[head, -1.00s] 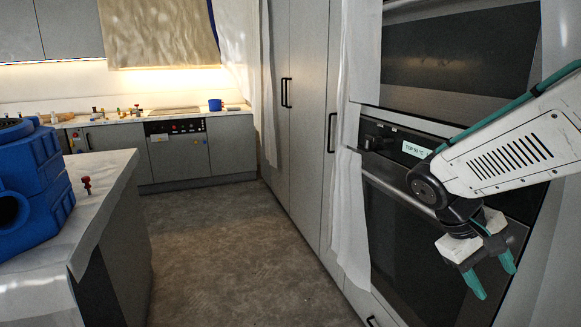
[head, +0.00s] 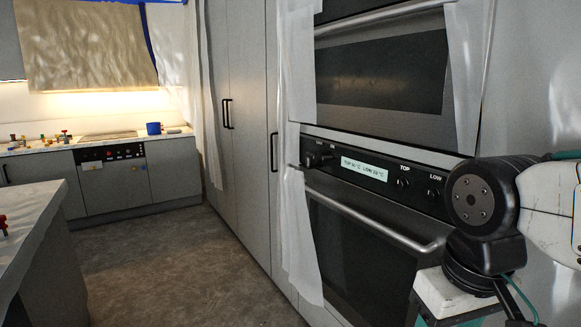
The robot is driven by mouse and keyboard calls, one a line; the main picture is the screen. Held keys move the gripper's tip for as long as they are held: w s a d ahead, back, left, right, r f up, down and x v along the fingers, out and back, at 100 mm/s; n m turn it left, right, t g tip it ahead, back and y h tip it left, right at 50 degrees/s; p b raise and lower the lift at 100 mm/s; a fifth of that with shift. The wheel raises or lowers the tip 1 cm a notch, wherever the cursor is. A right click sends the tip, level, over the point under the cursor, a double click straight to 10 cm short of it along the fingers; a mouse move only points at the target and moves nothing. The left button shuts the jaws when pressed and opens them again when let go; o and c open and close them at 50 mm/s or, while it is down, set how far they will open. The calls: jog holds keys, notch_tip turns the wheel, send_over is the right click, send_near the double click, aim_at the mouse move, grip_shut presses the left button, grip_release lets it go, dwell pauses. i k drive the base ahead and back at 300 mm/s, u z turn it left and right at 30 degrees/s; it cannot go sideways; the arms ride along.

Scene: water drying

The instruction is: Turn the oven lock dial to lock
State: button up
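The oven (head: 385,222) stands right of centre, its control strip above a closed glass door with a metal handle (head: 365,213). A black dial (head: 317,160) is at the strip's left end, with small labels above it that I cannot read clearly. It appears to be the lock dial; its exact setting is too small to tell. A lit display (head: 365,168) and the TOP knob (head: 403,184) and LOW knob (head: 433,193) are to its right.
Crumpled white sheets (head: 298,225) hang beside the oven's left edge, close to the dial. A second oven (head: 385,75) is above. Tall grey cabinets (head: 237,120) stand left. The floor (head: 180,270) is clear. A counter corner (head: 30,220) is at the lower left.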

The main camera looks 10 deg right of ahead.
aim_at(318, 159)
jog(key=z, duration=0.05)
jog(key=k, duration=0.5)
jog(key=u, duration=0.7)
jog(key=i, duration=1.6)
jog(key=z, duration=0.65)
